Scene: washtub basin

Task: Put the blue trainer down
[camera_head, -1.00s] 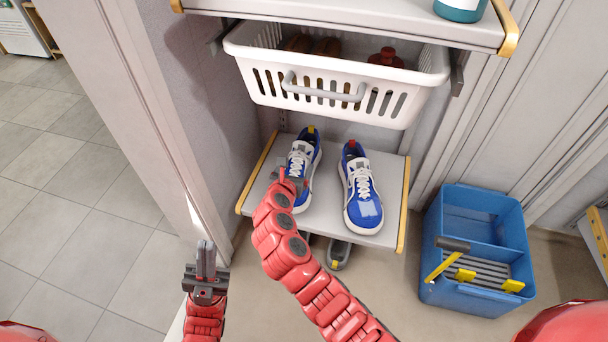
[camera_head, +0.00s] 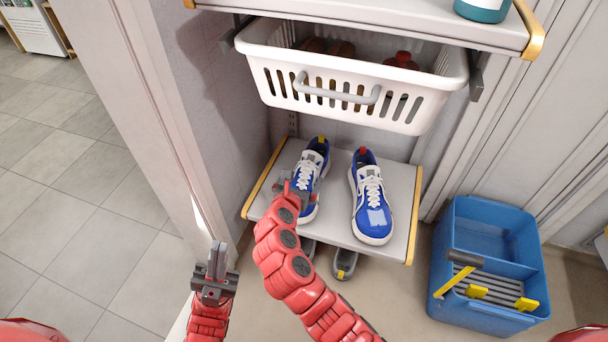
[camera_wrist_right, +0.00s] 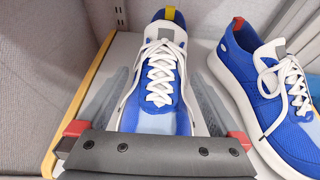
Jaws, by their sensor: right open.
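Two blue trainers with white laces and soles stand side by side on the low grey shelf (camera_head: 338,233). The left blue trainer (camera_head: 315,160) has a yellow heel tab and also shows in the right wrist view (camera_wrist_right: 160,75). The right blue trainer (camera_head: 371,205) has a red tab and also shows there (camera_wrist_right: 285,100). My right gripper (camera_head: 296,187) is open, with one finger on each side of the left trainer, as the wrist view (camera_wrist_right: 157,95) shows. The trainer's toe is hidden behind the gripper body. My left gripper (camera_head: 217,262) is shut and empty, left of the shelf.
A white slotted basket (camera_head: 350,85) hangs above the trainers. A higher shelf (camera_head: 400,22) carries a teal container (camera_head: 483,8). A blue caddy (camera_head: 487,265) stands on the floor at right. Grey footwear (camera_head: 344,263) lies under the low shelf. The door frame is close at left.

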